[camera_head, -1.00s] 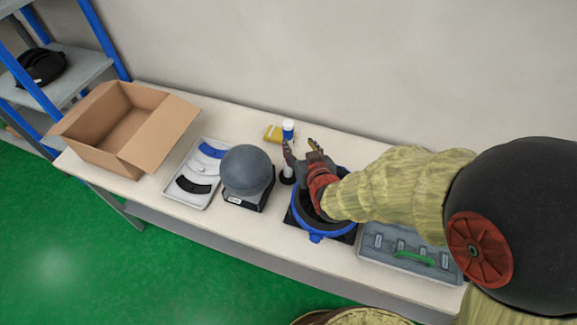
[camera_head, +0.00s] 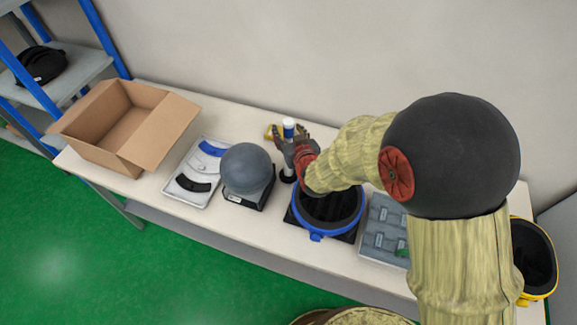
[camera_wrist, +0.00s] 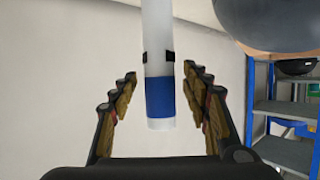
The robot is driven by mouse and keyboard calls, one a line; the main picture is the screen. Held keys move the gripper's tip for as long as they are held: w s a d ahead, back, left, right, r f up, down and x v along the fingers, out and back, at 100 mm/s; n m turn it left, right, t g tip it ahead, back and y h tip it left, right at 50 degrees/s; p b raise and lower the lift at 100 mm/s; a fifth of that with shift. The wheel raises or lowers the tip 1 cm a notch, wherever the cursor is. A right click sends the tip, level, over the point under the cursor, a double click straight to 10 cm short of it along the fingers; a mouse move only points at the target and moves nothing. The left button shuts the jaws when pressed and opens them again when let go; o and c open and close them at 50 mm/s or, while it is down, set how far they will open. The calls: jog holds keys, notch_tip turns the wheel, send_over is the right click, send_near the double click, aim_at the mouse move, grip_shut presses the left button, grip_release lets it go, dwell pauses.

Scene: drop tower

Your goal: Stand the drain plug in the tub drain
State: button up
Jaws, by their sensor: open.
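A slim white cylinder with a blue band (camera_head: 289,128) stands upright behind the blue-rimmed black tub. Its dark round foot (camera_head: 287,177) shows on the table. It is the plug-like thing here; no label confirms it. My gripper (camera_head: 292,143) is at its upper part with the fingers spread to either side. In the wrist view, the cylinder (camera_wrist: 159,98) stands between the open fingers of my gripper (camera_wrist: 160,77), with a gap on each side. The black tub (camera_head: 333,208) has a blue rim and sits on a dark square base. I cannot make out a drain in it.
A grey ball (camera_head: 247,167) on a black base stands left of the tub. A grey case (camera_head: 382,232) is right of the tub. A blue shelf (camera_head: 90,40) stands far left.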

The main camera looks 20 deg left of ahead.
jog(key=c, duration=1.2)
jog(key=shift+r, duration=0.1)
grip_shut()
